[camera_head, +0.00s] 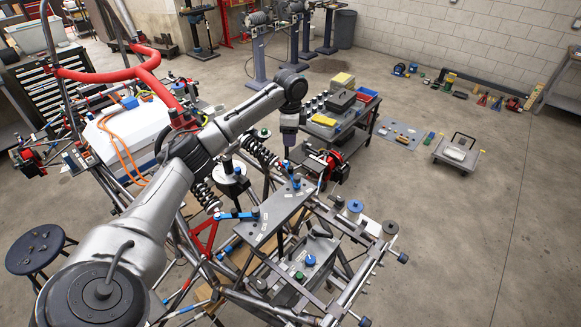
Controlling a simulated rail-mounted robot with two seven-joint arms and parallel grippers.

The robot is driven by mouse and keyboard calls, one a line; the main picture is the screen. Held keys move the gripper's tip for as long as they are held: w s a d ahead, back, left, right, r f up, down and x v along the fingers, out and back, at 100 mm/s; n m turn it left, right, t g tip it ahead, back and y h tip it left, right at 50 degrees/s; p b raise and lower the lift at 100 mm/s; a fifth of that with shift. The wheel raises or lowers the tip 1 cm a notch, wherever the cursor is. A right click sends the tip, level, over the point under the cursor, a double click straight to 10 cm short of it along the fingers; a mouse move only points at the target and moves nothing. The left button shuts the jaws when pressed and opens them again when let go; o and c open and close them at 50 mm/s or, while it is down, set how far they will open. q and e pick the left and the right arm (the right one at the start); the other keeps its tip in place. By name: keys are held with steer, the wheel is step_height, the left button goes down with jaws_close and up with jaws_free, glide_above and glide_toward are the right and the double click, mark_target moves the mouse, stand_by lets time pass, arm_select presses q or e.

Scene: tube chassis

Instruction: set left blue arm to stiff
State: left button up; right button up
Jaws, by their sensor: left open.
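A grey plate (272,216) sits on the tube chassis and carries two blue arms. The left blue arm (234,215) reaches out to the left from a dark knob at the plate's left edge, near the foot of a black coil-spring shock (205,195). The other blue arm (288,168) is at the plate's far end, beside another dark knob. My left gripper (287,155) is open and points down over that far end, to the upper right of the left blue arm. The fingertips are small, and I cannot tell whether they touch anything. The arm's stiffness marking is not readable.
A grey box with a blue knob (310,260) sits lower in the chassis. Red tubing (120,72) rises at the left. A tool cart (345,120) stands behind, and a stool (38,245) is at the left.

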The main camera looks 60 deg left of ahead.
mark_target(291, 167)
arm_select(q)
step_height(291, 167, down, 14)
steer(key=shift+r+p, duration=0.1)
steer(key=shift+p, duration=1)
steer(key=shift+c, duration=0.2)
jaws_close()
